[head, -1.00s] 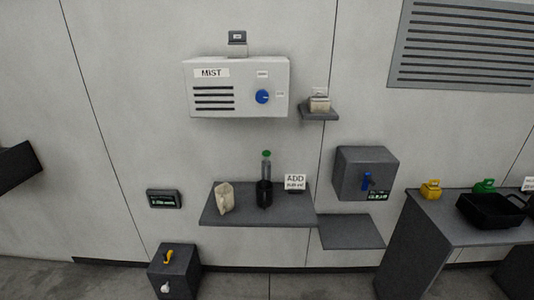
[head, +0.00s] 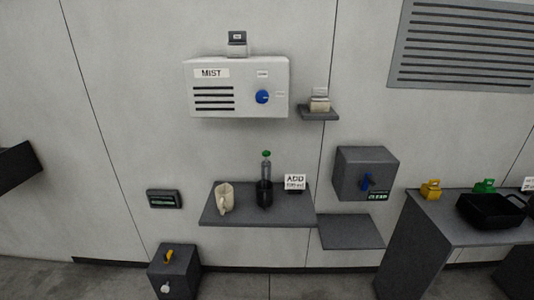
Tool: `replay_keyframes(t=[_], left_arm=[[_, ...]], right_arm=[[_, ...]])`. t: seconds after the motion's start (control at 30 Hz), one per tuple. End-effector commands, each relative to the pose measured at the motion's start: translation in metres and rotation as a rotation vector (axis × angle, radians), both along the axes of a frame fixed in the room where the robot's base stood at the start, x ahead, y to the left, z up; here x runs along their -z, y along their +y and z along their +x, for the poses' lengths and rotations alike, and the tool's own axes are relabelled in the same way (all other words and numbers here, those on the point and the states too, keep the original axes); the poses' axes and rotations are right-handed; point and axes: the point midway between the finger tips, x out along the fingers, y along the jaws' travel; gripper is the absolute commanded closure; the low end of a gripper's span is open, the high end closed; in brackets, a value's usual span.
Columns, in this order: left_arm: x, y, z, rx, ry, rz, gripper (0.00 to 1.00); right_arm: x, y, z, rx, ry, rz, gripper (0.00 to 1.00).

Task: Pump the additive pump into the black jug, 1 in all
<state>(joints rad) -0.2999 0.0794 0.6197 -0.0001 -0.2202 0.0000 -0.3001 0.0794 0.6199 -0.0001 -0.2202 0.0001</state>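The black jug (head: 264,196) stands on a grey wall shelf (head: 285,217). Right behind it rises a clear bottle with a green pump top (head: 266,155), which I take as the additive pump; its lower part is hidden by the jug. I cannot tell whether its spout is over the jug's mouth. A white sign reading ADD (head: 295,182) stands to the right of the jug. A cream jug (head: 224,197) stands to the left on the same shelf. Neither of my grippers is in view.
A white MIST box with a blue knob (head: 262,97) hangs above. A side table (head: 452,220) holds a black tray (head: 490,216) and yellow and green items.

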Motion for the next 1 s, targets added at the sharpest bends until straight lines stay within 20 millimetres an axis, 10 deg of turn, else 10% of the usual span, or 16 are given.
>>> replay_keyframes(t=[0.53, 0.83, 1.0], left_arm=[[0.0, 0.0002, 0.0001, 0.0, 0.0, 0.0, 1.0], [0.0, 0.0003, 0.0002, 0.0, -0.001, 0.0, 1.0], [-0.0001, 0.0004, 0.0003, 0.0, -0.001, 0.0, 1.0]], right_arm=[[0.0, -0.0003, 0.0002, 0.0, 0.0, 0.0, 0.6], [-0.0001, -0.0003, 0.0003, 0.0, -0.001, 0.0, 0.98], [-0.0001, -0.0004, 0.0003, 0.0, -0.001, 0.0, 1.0]])
